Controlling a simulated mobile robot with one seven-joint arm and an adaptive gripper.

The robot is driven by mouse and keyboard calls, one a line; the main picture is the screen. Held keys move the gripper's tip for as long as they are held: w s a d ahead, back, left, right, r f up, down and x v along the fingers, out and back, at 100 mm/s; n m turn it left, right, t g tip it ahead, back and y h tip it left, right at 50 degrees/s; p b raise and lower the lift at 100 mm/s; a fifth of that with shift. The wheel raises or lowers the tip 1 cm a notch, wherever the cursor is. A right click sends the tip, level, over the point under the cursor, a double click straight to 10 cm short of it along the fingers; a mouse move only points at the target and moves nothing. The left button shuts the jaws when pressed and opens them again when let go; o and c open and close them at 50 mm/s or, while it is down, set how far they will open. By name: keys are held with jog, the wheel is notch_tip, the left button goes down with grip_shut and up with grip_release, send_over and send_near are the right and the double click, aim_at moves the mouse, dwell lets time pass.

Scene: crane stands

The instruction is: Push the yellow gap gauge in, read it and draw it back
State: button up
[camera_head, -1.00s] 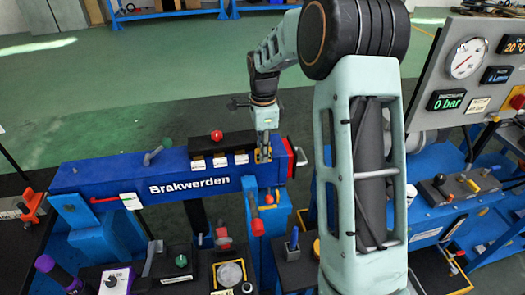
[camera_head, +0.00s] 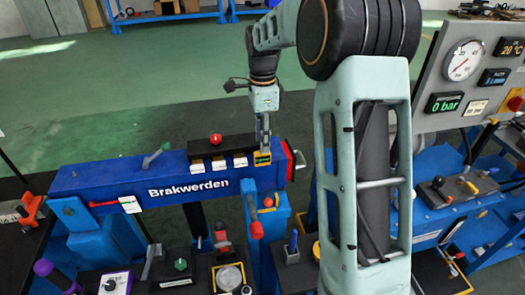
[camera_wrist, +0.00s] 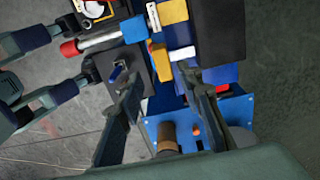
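A small yellow and dark piece (camera_head: 262,158), which looks like the gauge, sits on the right end of the blue Brakwerden beam (camera_head: 120,187). My gripper (camera_head: 263,143) hangs pointing down just above it; I cannot tell in the head view whether they touch. In the wrist view the two fingers of my gripper (camera_wrist: 160,95) are spread apart with nothing clasped between them. A narrow yellow piece (camera_wrist: 157,58) shows beyond the fingertips, and a larger yellow block (camera_wrist: 172,12) lies farther off. Which of these is the gauge is unclear there. No reading is legible.
White-faced blocks (camera_head: 219,164) and a red knob (camera_head: 216,139) stand on the beam. A red part (camera_head: 301,160) juts from its right end. A red-tipped lever (camera_head: 256,230) stands in front. A gauge panel (camera_head: 463,85) reads 0 bar at right. Open floor lies behind.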

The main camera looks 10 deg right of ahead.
notch_tip(320, 180, up, 6)
jog(key=shift+f, duration=0.25)
jog(key=shift+d, duration=0.1)
